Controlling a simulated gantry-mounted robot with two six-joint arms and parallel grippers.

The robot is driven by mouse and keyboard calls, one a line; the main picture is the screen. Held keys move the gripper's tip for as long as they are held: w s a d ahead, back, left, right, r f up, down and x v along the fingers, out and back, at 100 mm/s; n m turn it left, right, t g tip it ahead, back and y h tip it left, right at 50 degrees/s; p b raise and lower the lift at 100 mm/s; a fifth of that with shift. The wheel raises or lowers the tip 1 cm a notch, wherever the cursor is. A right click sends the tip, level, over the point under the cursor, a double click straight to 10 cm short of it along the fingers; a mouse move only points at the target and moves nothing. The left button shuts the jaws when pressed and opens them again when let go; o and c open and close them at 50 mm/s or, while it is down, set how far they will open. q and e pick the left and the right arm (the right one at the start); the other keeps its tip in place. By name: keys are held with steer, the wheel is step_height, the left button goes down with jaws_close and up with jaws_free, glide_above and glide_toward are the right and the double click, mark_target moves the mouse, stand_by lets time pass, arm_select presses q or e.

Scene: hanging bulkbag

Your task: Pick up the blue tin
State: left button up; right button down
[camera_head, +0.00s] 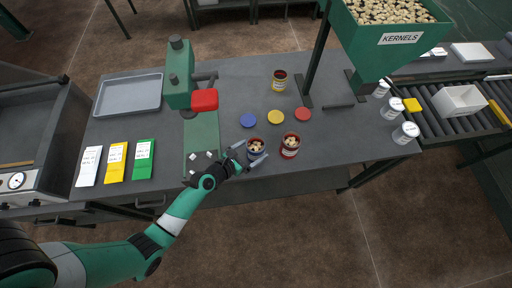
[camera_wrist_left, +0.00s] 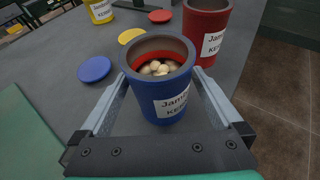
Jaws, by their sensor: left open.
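The blue tin (camera_wrist_left: 163,92) stands upright and open-topped in the left wrist view, with pale kernels (camera_wrist_left: 158,68) inside and a white label on its side. In the head view the blue tin (camera_head: 256,152) is near the table's front edge. My left gripper (camera_head: 253,156) is open, with one finger on each side of the blue tin in the left wrist view (camera_wrist_left: 168,110). I cannot tell whether the fingers touch it. My right gripper is not in view.
A red tin (camera_head: 290,147) stands close to the right of the blue tin. A yellow tin (camera_head: 279,80) stands farther back. Blue (camera_head: 248,120), yellow (camera_head: 276,117) and red (camera_head: 302,114) lids lie behind. A green press (camera_head: 180,75) and a hopper stand (camera_head: 318,60) flank the area.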

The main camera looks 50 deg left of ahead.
arm_select(q)
steer(key=shift+x, duration=0.85)
steer(key=shift+s, duration=0.1)
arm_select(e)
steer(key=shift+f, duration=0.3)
arm_select(q)
steer(key=c, duration=1.3)
steer(key=shift+r, duration=0.1)
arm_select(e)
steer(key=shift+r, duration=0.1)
